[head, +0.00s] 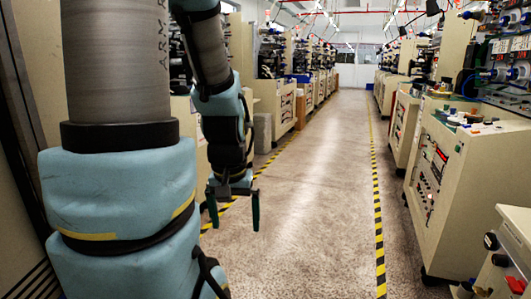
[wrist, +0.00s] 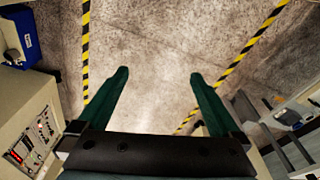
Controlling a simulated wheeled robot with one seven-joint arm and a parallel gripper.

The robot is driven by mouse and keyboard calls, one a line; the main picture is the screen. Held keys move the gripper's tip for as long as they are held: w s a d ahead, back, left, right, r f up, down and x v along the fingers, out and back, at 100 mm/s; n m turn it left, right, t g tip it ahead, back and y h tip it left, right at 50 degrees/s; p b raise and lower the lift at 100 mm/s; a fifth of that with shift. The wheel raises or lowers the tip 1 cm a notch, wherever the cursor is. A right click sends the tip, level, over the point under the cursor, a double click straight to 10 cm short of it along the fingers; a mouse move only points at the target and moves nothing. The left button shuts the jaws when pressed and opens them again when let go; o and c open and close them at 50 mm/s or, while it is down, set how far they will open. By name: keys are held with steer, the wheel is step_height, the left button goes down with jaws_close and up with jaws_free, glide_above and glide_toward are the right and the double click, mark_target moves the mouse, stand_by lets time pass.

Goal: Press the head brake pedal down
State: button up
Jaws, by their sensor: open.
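My gripper (head: 235,214) hangs at the end of my arm over the aisle floor, its two dark green fingers apart and pointing down. In the wrist view my gripper (wrist: 158,76) is open and empty, with only speckled floor between the fingertips. I cannot make out a head brake pedal for certain in either view. The winding machine at the right (head: 433,180) has a cream body with a control panel on its side and spools above. Its lower part shows only small dark feet.
The aisle floor (head: 310,200) is clear between the yellow-black tape lines. Rows of machines stand along both sides. A cream cabinet (head: 510,255) with black knobs and a red part is at the lower right. A blue box (wrist: 17,35) shows in the wrist view.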

jaws_close()
stand_by(0.9)
stand_by(0.9)
